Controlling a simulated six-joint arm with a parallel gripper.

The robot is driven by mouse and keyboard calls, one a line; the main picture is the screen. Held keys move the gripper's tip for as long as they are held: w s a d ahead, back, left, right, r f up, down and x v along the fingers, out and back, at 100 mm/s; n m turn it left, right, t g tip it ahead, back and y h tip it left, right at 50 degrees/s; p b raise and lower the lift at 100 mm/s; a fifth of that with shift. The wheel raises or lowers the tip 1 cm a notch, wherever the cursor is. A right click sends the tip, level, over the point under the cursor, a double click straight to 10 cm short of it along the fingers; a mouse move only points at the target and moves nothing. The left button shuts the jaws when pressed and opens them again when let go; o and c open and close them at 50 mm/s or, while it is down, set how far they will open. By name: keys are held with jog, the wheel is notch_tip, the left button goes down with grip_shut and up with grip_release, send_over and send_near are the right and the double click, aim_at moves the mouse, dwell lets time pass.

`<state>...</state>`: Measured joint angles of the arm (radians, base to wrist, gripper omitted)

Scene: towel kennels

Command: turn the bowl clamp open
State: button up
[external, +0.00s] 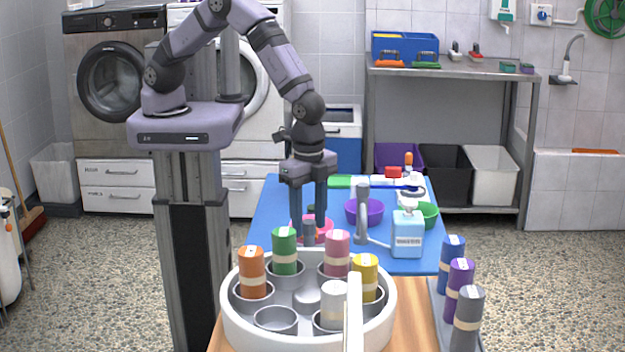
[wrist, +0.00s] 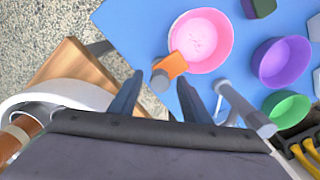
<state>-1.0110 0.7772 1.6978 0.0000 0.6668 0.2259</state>
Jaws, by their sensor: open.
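A pink bowl (wrist: 202,40) sits on the blue table top and also shows in part behind my gripper in the external view (external: 325,228). At its rim in the wrist view is an orange piece (wrist: 177,65) beside a short grey post (wrist: 160,81); together they look like the bowl clamp. The post also shows in the external view (external: 309,232), below my fingers. My gripper (external: 309,222) points down, open and empty. In the wrist view its two dark fingers (wrist: 159,88) stand on either side of the post. I cannot tell whether they touch it.
A grey spout post (external: 363,208) stands close right of my gripper, by a blue dispenser (external: 407,240). Purple (external: 352,212) and green (external: 430,213) bowls lie behind. A white round carousel (external: 232,318) with rolled towels is in front; more rolls stand on a rack at right.

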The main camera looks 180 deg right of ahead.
jog(key=shift+c, duration=0.5)
jog(key=c, duration=0.9)
jog(key=shift+c, duration=0.2)
jog(key=shift+n, duration=0.3)
jog(key=n, duration=0.3)
jog(key=shift+n+b, duration=0.3)
jog(key=shift+b, duration=0.05)
jog(key=n, duration=0.4)
jog(key=shift+n, duration=0.3)
jog(key=n, duration=0.4)
jog(key=shift+b, duration=0.4)
jog(key=n, duration=0.5)
jog(key=shift+a, duration=0.1)
